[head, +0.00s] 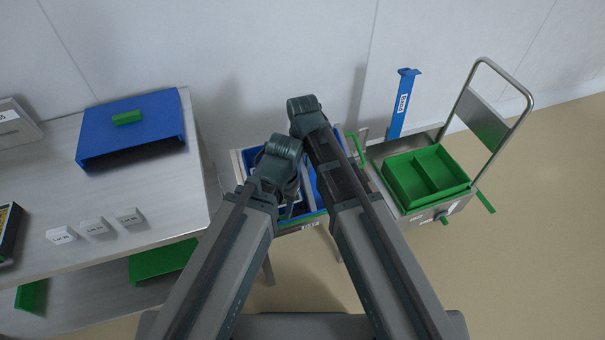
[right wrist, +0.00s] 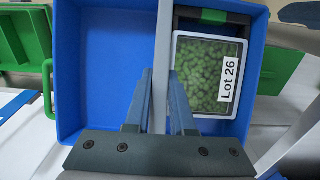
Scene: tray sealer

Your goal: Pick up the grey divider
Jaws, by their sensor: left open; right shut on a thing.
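In the right wrist view, the grey divider (right wrist: 164,38) stands as a thin upright strip across a blue crate (right wrist: 106,60), splitting it in two. My right gripper (right wrist: 160,82) is shut on the divider, one finger on each side. The divider still stands within the crate. In the head view the blue crate (head: 251,158) sits on a metal stand, mostly hidden beneath my arms. My left gripper (head: 289,208) is open over the crate's near part; its fingertips are hard to make out. My right gripper's fingers are hidden there by its arm.
A clear-topped pack of green pieces labelled Lot 26 (right wrist: 206,75) lies in the crate's right half; the left half is empty. A cart with a green tray (head: 432,197) stands right. A steel table with a blue cover (head: 125,143) is left.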

